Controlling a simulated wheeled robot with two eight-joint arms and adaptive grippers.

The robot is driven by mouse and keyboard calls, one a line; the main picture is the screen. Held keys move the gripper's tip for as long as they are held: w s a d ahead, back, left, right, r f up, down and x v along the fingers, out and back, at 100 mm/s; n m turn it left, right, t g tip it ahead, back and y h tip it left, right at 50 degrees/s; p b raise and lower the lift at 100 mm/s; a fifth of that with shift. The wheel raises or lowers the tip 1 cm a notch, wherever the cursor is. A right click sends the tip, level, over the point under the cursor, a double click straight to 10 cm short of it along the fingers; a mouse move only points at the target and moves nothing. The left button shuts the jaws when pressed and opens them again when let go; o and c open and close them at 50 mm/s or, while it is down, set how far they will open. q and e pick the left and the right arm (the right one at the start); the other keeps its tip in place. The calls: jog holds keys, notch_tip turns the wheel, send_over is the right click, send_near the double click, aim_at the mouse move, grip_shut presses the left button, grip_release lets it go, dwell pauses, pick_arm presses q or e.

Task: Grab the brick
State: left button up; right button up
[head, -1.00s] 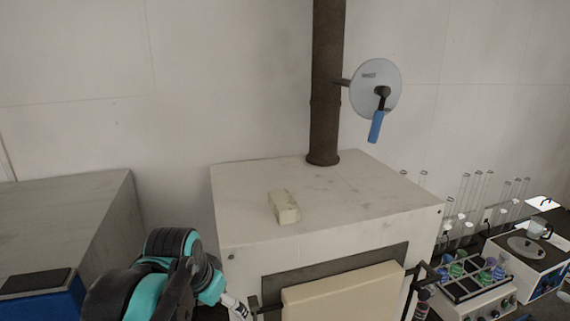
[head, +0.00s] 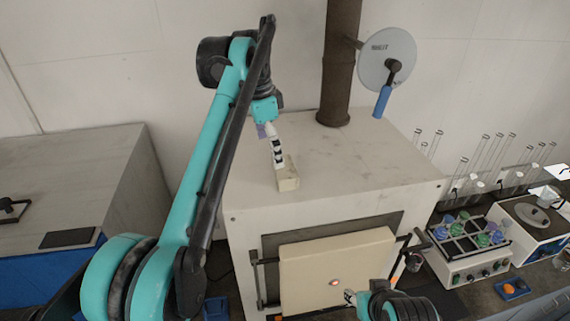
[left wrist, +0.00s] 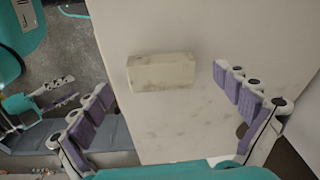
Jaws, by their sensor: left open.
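The pale, off-white brick (head: 288,179) lies on the flat top of the white furnace (head: 340,170), near its front left. My left gripper (head: 276,150) points down just above and behind the brick in the head view. In the left wrist view the brick (left wrist: 162,72) lies ahead of the spread purple-padded fingers (left wrist: 168,98), nearer the left finger's side, with nothing between the pads. My right gripper (head: 350,297) is low in front of the furnace door; it also shows at the left of the left wrist view (left wrist: 58,94), its fingers apart.
A dark pipe (head: 340,65) rises from the furnace top, with a round plate and blue handle (head: 383,100) beside it. The cream furnace door (head: 335,262) is in front. A rack of coloured-topped vessels (head: 468,235) stands right. The furnace top right of the brick is clear.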

aim_at(285, 167)
pick_arm(q)
jog(key=shift+w+d+r+m+g+p, duration=0.2)
jog(key=shift+w+d+m, duration=0.25)
jog(key=shift+d, duration=0.15)
jog(key=shift+w+d+r+m+g+p, duration=0.1)
jog(key=shift+w+d+m+g, duration=0.1)
jog(key=shift+w+d+m, duration=0.3)
jog(key=shift+s+d+f, duration=0.1)
jog(key=shift+s+d, duration=0.05)
jog(key=shift+d, duration=0.05)
jog(key=shift+s+a+f, duration=0.1)
jog(key=shift+s+f, duration=0.15)
jog(key=shift+f, duration=0.8)
jog(key=shift+w+d+f, duration=0.15)
jog(key=shift+d+f, duration=0.15)
jog(key=shift+f, duration=0.25)
jog(key=shift+d+f, duration=0.2)
jog(key=shift+f, duration=0.9)
jog(key=shift+d+f, duration=0.15)
jog(key=shift+f, duration=0.9)
jog(key=c, duration=1.1)
jog(key=shift+o, duration=0.2)
jog(key=shift+r, duration=0.1)
